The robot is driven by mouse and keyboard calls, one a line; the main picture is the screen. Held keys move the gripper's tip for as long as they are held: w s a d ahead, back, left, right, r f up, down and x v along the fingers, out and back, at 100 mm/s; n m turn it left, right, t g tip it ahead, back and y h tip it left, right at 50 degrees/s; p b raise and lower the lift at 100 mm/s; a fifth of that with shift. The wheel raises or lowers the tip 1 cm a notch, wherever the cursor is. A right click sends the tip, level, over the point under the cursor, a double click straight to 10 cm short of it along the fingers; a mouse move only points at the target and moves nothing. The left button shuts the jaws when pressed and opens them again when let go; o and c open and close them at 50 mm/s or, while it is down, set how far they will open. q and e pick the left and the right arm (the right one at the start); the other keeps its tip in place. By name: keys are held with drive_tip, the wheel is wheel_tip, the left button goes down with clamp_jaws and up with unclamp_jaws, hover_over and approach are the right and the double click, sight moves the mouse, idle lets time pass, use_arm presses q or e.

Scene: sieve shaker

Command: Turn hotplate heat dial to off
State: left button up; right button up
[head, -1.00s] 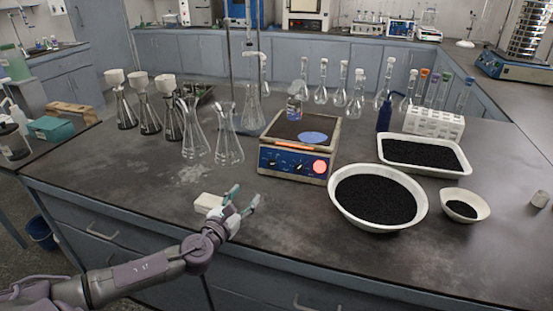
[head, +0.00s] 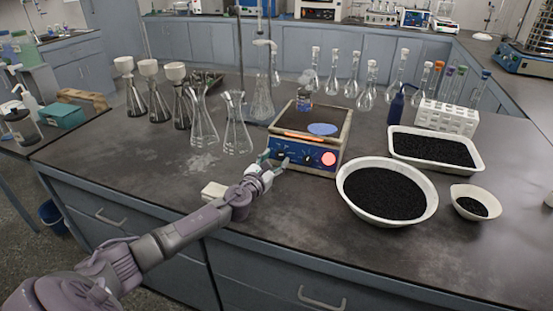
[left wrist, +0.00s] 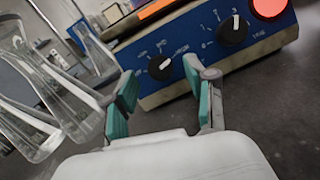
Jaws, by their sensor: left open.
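The hotplate (head: 312,131) stands on the dark bench, with a blue front panel and a glowing red-orange display strip and round red light. In the left wrist view its panel (left wrist: 200,66) shows two black dials with white pointer marks. The left dial (left wrist: 160,67) lies between and beyond my fingertips; the right dial (left wrist: 233,30) is up and right of them. Which one is the heat dial I cannot tell. My left gripper (head: 273,161) is open and empty just in front of the panel; in the wrist view its teal fingers (left wrist: 160,92) are apart. My right gripper is not in view.
Glass flasks (head: 237,135) stand close left of the hotplate. A small beaker (head: 305,97) is on its top. A white bowl of black grains (head: 428,204) stands to the right.

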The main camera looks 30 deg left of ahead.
use_arm(q)
drive_tip(key=shift+w+a, duration=0.1)
drive_tip(key=shift+w, duration=0.55)
clamp_jaws()
